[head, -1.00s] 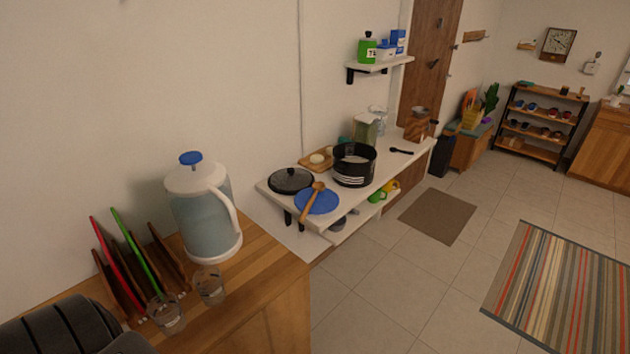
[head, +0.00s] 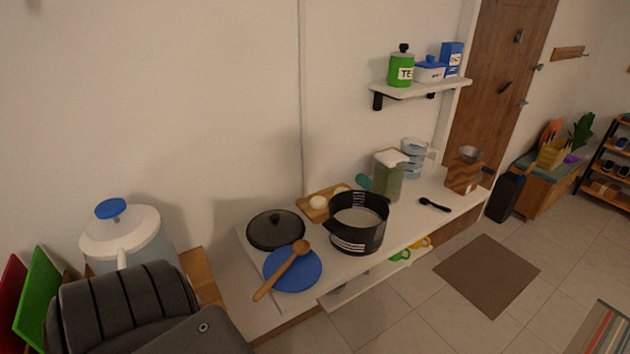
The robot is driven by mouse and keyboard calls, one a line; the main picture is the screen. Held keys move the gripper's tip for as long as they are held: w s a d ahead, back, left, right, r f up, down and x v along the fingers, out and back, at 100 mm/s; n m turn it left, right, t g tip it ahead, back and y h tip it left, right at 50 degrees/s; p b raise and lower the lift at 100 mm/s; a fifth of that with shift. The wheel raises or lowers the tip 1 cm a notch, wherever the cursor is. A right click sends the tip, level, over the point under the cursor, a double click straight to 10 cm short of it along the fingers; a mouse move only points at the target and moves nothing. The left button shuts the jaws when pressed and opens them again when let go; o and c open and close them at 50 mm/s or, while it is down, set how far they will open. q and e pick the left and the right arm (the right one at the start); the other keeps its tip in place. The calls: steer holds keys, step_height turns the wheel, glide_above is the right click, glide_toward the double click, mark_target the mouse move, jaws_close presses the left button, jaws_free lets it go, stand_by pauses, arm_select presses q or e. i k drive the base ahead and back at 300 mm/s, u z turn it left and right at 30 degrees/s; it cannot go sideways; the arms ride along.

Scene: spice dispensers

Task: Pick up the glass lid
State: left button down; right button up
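The glass lid (head: 276,230) looks dark and round with a black knob on top. It lies flat at the left end of the white counter (head: 240,237), behind and left of a blue plate (head: 306,277). A dark part of my own arm fills the lower left corner, well to the left of the lid. No fingertips of either gripper show in the head view. Nothing touches the lid from above.
A wooden spoon (head: 284,268) lies across the blue plate, its handle past the counter edge. A black pot (head: 356,222) and wooden board (head: 311,211) stand right of the lid. A shelf (head: 420,89) hangs above.

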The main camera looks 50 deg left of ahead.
mark_target(269, 231)
steer(key=i, duration=1.3)
steer(key=u, duration=3.05)
